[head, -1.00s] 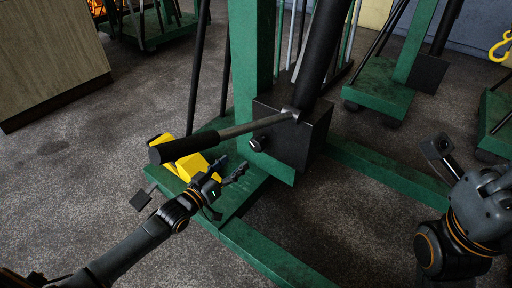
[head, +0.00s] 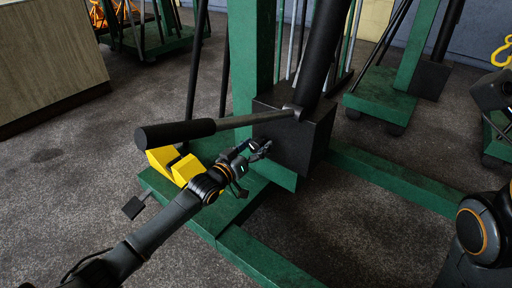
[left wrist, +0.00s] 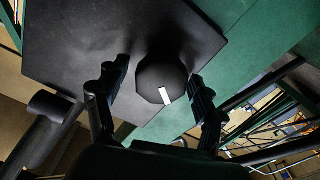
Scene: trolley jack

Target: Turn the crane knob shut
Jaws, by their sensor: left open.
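The crane knob (left wrist: 162,80) is a dark, faceted knob with a white mark, on the face of the black block (head: 312,145) at the crane's base. In the left wrist view it sits between the two fingers of my left gripper (left wrist: 155,96), with gaps on both sides. My left gripper is open. In the head view, my left gripper (head: 259,148) is at the block's front face, below the handle, and largely hides the knob. Of my right arm, only part shows at the right edge in the head view; its fingertips are not in view.
A lever with a black grip (head: 175,133) extends left from the block, just above my left gripper. Yellow blocks (head: 175,165) sit on the green base (head: 215,215) behind my left wrist. Other green stands (head: 385,95) are farther back.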

